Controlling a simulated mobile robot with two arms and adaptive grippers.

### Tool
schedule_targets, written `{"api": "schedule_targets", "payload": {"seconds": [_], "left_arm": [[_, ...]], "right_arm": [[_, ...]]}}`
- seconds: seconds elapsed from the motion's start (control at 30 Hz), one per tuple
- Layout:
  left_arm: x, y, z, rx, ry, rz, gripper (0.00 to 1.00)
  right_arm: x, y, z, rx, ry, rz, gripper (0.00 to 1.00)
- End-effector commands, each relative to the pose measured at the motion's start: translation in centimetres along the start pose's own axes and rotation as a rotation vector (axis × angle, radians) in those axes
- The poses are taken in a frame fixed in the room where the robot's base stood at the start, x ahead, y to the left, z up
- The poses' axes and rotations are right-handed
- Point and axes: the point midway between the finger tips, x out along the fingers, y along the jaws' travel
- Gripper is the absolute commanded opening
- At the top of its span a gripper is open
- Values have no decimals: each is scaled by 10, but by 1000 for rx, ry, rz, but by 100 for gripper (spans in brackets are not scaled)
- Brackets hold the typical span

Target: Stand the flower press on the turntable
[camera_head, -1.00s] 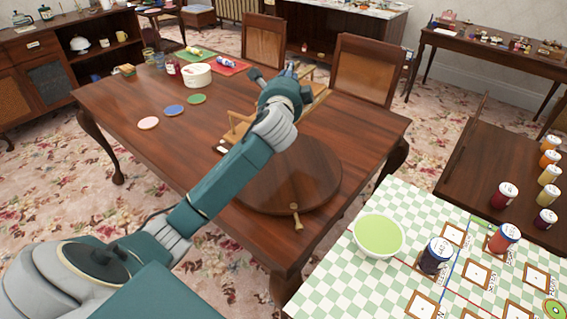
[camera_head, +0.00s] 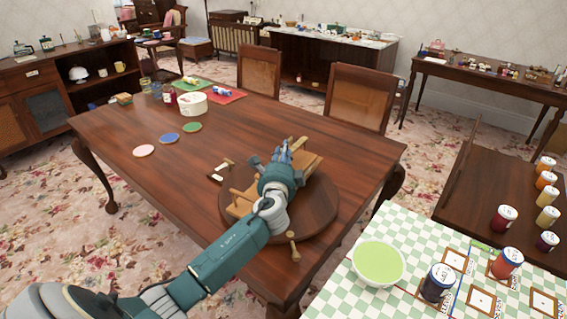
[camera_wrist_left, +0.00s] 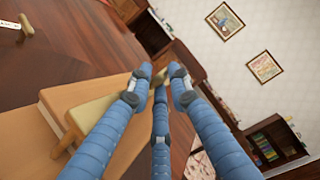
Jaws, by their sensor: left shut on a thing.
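The flower press (camera_head: 311,164) is a pale wooden piece with flat boards and small wooden posts. My left gripper (camera_head: 286,150) is shut on it, and the press is over the turntable (camera_head: 322,208), a round dark wooden disc near the table's front right corner. The arm hides part of both, and I cannot tell whether the press touches the disc. In the left wrist view, the blue fingers (camera_wrist_left: 160,82) are around a pale wooden part beside the press's board (camera_wrist_left: 50,133). My right gripper is not in view.
A wooden knob (camera_head: 293,245) is at the turntable's front edge. A small dark plate with a pale peg (camera_head: 222,169) lies left of it. Coasters (camera_head: 167,140) and a white round box (camera_head: 193,103) are farther left. A checkered table (camera_head: 345,283) with a green bowl (camera_head: 379,263) stands right.

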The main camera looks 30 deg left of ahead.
Motion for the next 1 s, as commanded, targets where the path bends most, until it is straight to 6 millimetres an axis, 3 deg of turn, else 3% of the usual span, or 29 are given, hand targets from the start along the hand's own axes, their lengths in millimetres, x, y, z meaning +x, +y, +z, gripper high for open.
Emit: {"api": "schedule_targets", "payload": {"seconds": [0.2, 0.47, 0.5, 0.6, 0.87, 1.0], "left_arm": [[1, 26, -6, 0, 0, -4, 0], [1, 30, -7, -2, 0, -3, 0], [0, 34, -8, -2, 1, 5, 23], [0, 34, -8, -1, 1, 4, 38], [0, 33, -8, 0, 1, 3, 38], [-10, 34, -8, 1, 2, 4, 38]], "right_arm": [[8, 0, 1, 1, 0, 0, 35], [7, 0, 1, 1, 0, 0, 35], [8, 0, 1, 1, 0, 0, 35], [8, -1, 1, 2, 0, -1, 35], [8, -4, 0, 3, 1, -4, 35], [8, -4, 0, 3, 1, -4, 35]]}}
